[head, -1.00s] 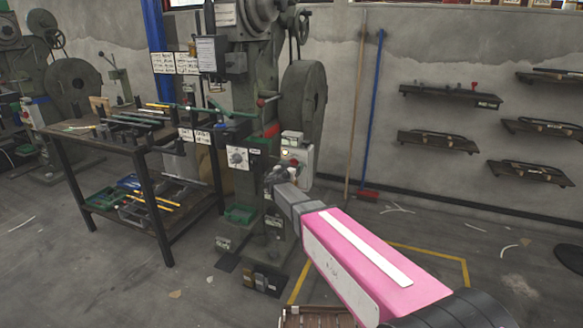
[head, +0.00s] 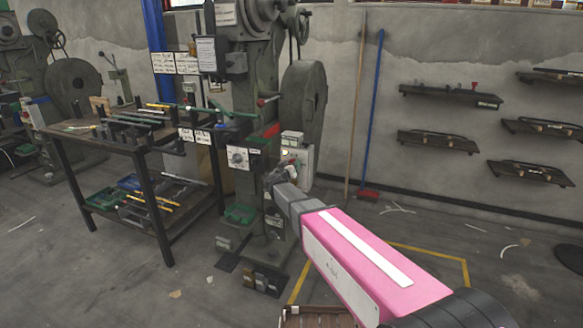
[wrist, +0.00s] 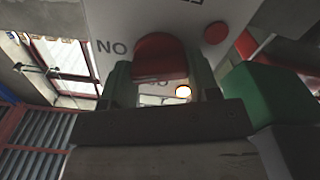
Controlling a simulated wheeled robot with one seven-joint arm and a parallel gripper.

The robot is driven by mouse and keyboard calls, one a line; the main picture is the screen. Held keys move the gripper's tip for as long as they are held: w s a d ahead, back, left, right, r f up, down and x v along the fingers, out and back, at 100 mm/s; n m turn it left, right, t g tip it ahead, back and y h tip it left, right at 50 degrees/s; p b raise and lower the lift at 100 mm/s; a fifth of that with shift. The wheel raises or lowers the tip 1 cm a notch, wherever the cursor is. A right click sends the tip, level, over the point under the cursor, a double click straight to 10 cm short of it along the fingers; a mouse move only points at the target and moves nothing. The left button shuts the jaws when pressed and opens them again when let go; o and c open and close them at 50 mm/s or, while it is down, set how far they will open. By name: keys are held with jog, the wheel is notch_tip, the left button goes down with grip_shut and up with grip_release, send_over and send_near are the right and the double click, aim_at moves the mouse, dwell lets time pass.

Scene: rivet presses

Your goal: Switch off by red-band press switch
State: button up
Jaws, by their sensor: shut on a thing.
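The red-band press (head: 245,100) stands left of centre in the head view, with a red band (head: 271,130) on its column. A pale switch box (head: 307,158) sits on its right side, partly behind my gripper. In the wrist view a red switch knob (wrist: 158,52) stands out from the white panel (wrist: 118,22), beside the letters "NO". My gripper (head: 280,174) is at the box, and its two fingers (wrist: 160,78) are shut on the knob, one on each side. The knob's lower part is hidden.
A round red button (wrist: 215,32) is on the panel, right of the knob. A dark workbench (head: 95,145) with tools stands left of the press. Wall shelves (head: 450,95) and two poles (head: 357,110) are to the right. The floor at right is mostly clear.

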jog(key=n, duration=1.3)
jog(key=shift+a+f, duration=0.15)
jog(key=shift+f, duration=0.05)
jog(key=shift+n, duration=0.4)
jog(key=o, duration=0.9)
jog(key=v, duration=1)
jog(key=shift+s+a, duration=0.15)
jog(key=shift+s, duration=0.2)
